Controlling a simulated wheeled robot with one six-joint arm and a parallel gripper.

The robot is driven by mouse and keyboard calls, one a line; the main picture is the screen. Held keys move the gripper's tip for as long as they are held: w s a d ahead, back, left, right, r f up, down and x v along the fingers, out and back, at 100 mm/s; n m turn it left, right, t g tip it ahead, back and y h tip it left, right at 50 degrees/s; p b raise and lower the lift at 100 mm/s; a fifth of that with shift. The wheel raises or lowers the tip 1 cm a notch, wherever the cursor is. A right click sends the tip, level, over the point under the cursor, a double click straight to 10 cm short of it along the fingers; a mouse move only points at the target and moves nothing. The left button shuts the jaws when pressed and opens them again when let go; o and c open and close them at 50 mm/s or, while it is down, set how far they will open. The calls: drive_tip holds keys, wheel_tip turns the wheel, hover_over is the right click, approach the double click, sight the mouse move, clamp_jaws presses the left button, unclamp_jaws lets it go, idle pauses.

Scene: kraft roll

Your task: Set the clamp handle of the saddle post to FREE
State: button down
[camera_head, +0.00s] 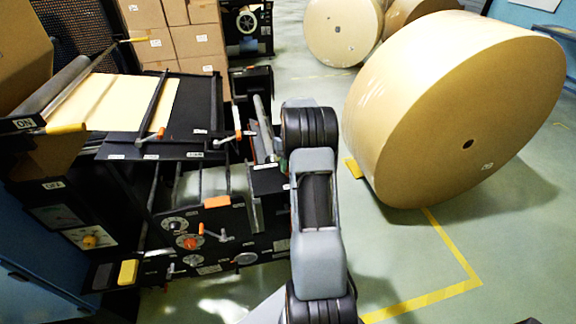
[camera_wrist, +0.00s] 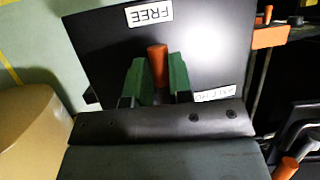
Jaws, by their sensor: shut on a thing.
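The clamp handle (camera_wrist: 157,60) shows its orange grip in the wrist view, upright in the picture. My gripper (camera_wrist: 158,66) has its two green fingers closed on both sides of that grip. The handle stands in front of a black plate (camera_wrist: 100,42). A white FREE label (camera_wrist: 150,14), upside down in this view, lies on the plate beyond the handle's tip. A second white label (camera_wrist: 217,93) sits to the lower right, partly covered and unreadable. The handle's lower part is hidden behind my fingers and wrist. In the head view my arm hides the handle and the gripper.
Another orange-tipped lever (camera_wrist: 285,168) and an orange part (camera_wrist: 269,37) lie right of the plate. In the head view the black machine (camera_head: 215,240) stands left of my arm. A large kraft roll (camera_head: 440,110) stands on the right, with open floor (camera_head: 400,260) before it.

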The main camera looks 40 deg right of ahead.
drive_tip(key=shift+s+f, duration=0.1)
drive_tip(key=c, duration=1)
unclamp_jaws()
drive_tip(key=shift+c, duration=0.2)
drive_tip(key=v, duration=1.4)
